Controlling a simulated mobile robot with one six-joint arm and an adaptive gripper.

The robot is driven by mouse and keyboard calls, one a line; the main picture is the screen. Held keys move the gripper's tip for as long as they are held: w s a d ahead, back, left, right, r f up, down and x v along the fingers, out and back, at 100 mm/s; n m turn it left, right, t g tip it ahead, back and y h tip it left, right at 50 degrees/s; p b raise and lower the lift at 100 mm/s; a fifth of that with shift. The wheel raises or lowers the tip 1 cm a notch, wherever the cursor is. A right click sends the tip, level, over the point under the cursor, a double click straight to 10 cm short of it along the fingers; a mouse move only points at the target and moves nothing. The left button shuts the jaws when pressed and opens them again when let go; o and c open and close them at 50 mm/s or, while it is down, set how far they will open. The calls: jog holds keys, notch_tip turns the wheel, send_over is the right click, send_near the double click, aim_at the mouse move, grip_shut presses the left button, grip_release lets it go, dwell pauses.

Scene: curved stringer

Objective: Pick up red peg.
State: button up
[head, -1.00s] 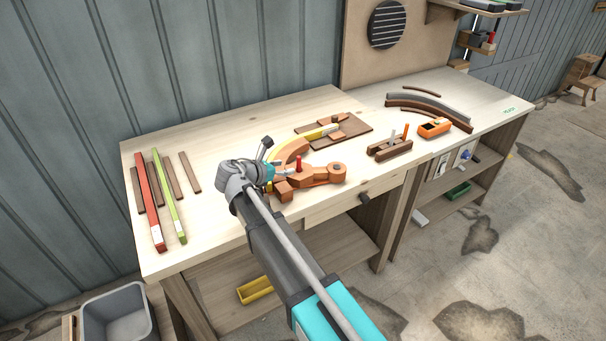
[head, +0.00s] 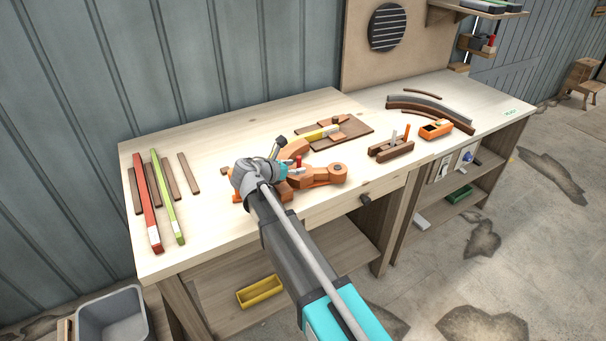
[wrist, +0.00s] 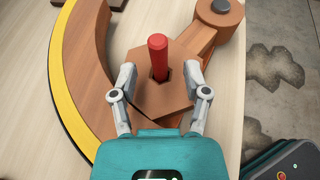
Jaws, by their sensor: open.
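The red peg (wrist: 158,57) stands upright in a hole in a brown hexagonal wooden block (wrist: 160,95) in the wrist view. My gripper (wrist: 160,76) is open, with one finger on each side of the peg's lower part and a gap on both sides. In the head view the red peg (head: 299,160) shows as a small red tip just beside my gripper (head: 294,168), over the orange-brown wooden fixture (head: 330,172). The peg's lower end is hidden in the hole.
A curved brown form with a yellow strip (wrist: 82,80) lies left of the block. A round-ended arm with a dark knob (wrist: 220,8) reaches to the upper right. Red and green strips (head: 165,195) lie at the bench's left. A plane (head: 435,129) sits at the right.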

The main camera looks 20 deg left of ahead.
jog(key=shift+x, duration=1)
grip_shut()
